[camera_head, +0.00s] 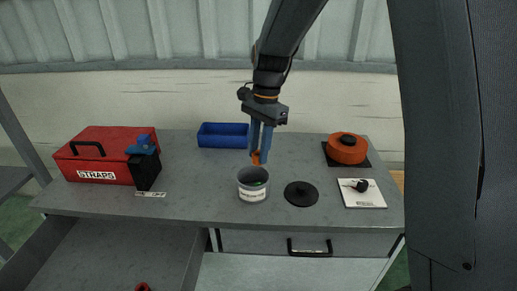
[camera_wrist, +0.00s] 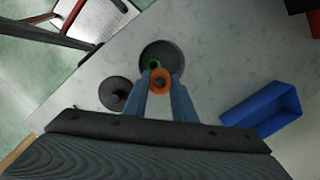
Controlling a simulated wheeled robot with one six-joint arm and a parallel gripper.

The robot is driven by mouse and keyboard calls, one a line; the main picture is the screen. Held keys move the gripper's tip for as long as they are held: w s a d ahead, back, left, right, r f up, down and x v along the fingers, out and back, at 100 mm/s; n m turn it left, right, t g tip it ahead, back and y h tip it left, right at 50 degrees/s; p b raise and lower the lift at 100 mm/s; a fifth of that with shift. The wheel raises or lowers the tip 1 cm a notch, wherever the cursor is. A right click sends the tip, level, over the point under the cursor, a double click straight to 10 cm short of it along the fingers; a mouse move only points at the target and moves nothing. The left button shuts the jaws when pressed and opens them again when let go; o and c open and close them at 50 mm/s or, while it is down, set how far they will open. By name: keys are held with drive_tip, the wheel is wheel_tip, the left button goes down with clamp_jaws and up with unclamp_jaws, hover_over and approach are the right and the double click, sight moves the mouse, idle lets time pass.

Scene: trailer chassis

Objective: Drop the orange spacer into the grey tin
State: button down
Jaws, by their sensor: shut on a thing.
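The orange spacer (camera_head: 257,157) is held between the fingertips of my gripper (camera_head: 259,152), which is shut on it. In the wrist view the spacer (camera_wrist: 160,80) is a ring between the two blue-grey fingers of my gripper (camera_wrist: 160,83). The grey tin (camera_head: 253,194) stands open and upright on the bench, with a pale label on its front. The spacer is above the tin, near its far rim in the head view. In the wrist view the tin (camera_wrist: 174,52) lies just beyond the fingertips, with a green ring (camera_wrist: 153,64) partly showing inside it.
A black round lid (camera_head: 301,193) with a knob lies right of the tin. A blue bin (camera_head: 222,135) stands behind. A red STRAPS box (camera_head: 92,158) and a black block with a blue top (camera_head: 145,165) are left. An orange round thing (camera_head: 347,149) and a white card (camera_head: 362,198) are right.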

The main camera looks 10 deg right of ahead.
drive_tip(key=c, duration=1.4)
unclamp_jaws()
drive_tip(key=shift+w+d+r+b, duration=0.15)
drive_tip(key=shift+r+b, duration=0.2)
drive_tip(key=shift+r, duration=0.95)
drive_tip(key=shift+w+d+r+b, duration=0.1)
drive_tip(key=shift+d+r+b, duration=0.2)
drive_tip(key=shift+r, duration=1)
drive_tip(key=shift+w+d+r+b, duration=0.1)
drive_tip(key=shift+r+b, duration=0.3)
drive_tip(key=shift+r, duration=0.9)
drive_tip(key=s+d+f+n, duration=0.3)
drive_tip(key=s+f, duration=0.1)
drive_tip(key=s, duration=0.2)
drive_tip(key=s+d+f+n+t+h, duration=0.1)
drive_tip(key=s+d+f+n, duration=0.2)
drive_tip(key=s+f+n, duration=0.1)
drive_tip(key=s+d+f+n+t, duration=0.1)
drive_tip(key=s+d+f+n, duration=0.2)
drive_tip(key=s+f, duration=0.3)
drive_tip(key=shift+s+d+n, duration=0.25)
drive_tip(key=shift+s+n, duration=0.35)
drive_tip(key=shift+s, duration=0.3)
